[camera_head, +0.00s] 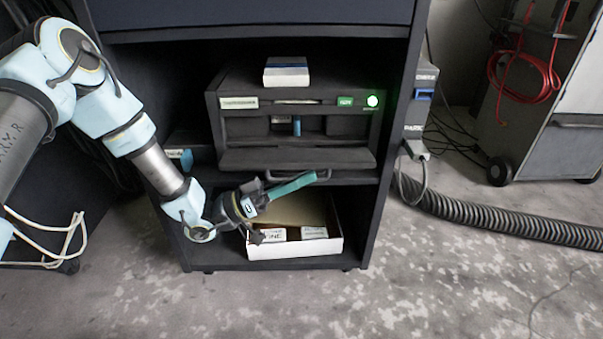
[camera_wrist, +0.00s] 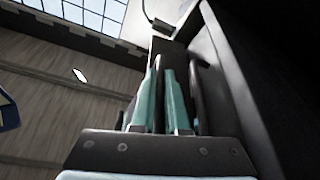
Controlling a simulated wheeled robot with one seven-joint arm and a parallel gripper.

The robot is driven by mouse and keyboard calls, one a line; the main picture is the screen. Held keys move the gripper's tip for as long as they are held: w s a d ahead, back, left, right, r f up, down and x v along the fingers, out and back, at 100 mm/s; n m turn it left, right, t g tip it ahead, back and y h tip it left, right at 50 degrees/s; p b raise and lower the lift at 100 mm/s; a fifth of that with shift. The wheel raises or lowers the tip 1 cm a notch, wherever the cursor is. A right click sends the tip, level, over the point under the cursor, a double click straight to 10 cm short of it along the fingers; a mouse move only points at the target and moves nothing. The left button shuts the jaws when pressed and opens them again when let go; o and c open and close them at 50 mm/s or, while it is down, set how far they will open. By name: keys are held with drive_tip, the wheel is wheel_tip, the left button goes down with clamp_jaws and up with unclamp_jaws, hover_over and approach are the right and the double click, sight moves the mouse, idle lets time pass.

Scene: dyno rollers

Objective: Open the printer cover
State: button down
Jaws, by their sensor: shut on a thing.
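The dark printer (camera_head: 293,96) stands on the middle shelf of a black cabinet. Its cover (camera_head: 285,159) hangs lowered and tilted outward at the front, and the dark inside shows above it, with a small blue part (camera_head: 297,126). The cover's dark handle (camera_head: 326,174) is at its lower edge. My gripper (camera_head: 312,177), with teal fingers, reaches from the lower left to this handle and is shut on it. In the wrist view, the fingers of my gripper (camera_wrist: 166,78) are close together beside dark bars; their exact contact is hard to see.
A green light (camera_head: 372,101) glows on the printer's front. A white-blue box (camera_head: 286,72) sits on top. An open white carton (camera_head: 295,249) is on the bottom shelf, below my gripper. A ribbed hose (camera_head: 500,222) lies on the floor at right.

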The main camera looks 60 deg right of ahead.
drive_tip(key=shift+a+r+n+t+p, duration=0.1)
drive_tip(key=shift+r+n+t+p, duration=0.2)
drive_tip(key=shift+r+n+p, duration=0.6)
drive_tip(key=shift+f+n+h, duration=0.15)
drive_tip(key=shift+n+h, duration=0.15)
drive_tip(key=shift+n, duration=0.2)
drive_tip(key=c, duration=0.9)
unclamp_jaws()
drive_tip(key=p+v, duration=0.1)
drive_tip(key=v, duration=1)
drive_tip(key=shift+s+p, duration=0.15)
drive_tip(key=shift+p, duration=0.15)
